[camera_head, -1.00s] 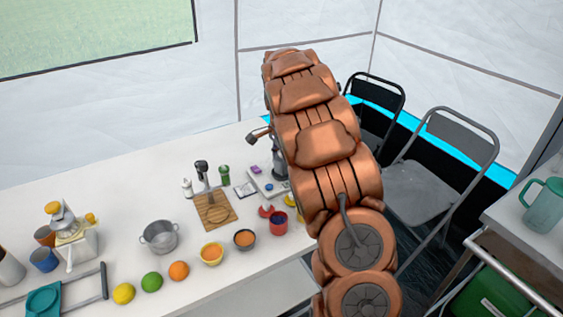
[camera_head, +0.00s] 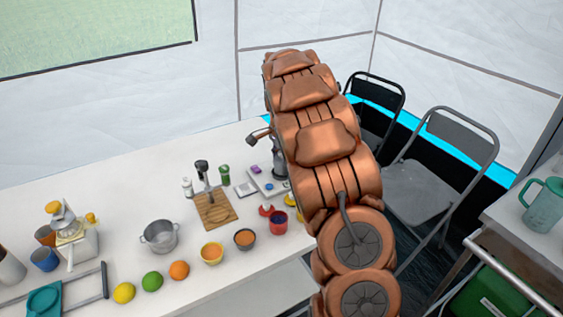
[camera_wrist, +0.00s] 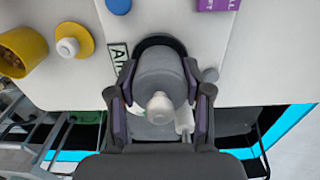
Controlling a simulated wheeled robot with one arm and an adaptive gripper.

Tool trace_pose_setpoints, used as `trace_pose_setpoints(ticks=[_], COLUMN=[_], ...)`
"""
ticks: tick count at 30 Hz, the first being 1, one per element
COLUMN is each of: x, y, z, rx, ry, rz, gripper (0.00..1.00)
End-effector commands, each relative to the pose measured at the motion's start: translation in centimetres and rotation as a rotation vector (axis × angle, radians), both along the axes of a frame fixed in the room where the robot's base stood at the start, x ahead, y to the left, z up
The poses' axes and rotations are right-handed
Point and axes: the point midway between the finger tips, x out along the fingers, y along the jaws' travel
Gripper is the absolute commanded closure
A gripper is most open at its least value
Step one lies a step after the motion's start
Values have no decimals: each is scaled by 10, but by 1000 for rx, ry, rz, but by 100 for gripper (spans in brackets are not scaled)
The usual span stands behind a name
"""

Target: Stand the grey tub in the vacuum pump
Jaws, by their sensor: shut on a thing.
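A grey round thing with a pale knob, which looks like the grey tub (camera_wrist: 158,68), is between the fingers of my gripper (camera_wrist: 160,82) in the wrist view. The fingers are shut on its two sides. A dark ring (camera_wrist: 160,41) curves around its far edge; I cannot tell whether the tub rests inside it. The pale panel (camera_wrist: 138,20) with a partly hidden label beside the ring appears to belong to the vacuum pump. In the head view my arm hides the gripper, and only a grey part (camera_head: 279,165) shows beside the arm.
A yellow cup (camera_wrist: 22,50) and a yellow piece with a pale knob (camera_wrist: 72,40) lie left in the wrist view. A purple block (camera_wrist: 217,4) is at upper right. The head view shows a red cup (camera_head: 278,222), bowls, fruit and a cutting board (camera_head: 216,211) on the table.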

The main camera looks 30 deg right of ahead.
Motion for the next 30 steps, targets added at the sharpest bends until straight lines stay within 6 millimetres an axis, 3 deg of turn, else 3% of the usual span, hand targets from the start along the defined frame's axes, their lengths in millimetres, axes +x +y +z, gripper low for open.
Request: trace_pose_setpoints(ticks=[21,30], x=[0,0], y=[0,0], z=[-11,-7], rx=[0,0], ry=[0,-1], rz=[0,0], gripper=[70,70])
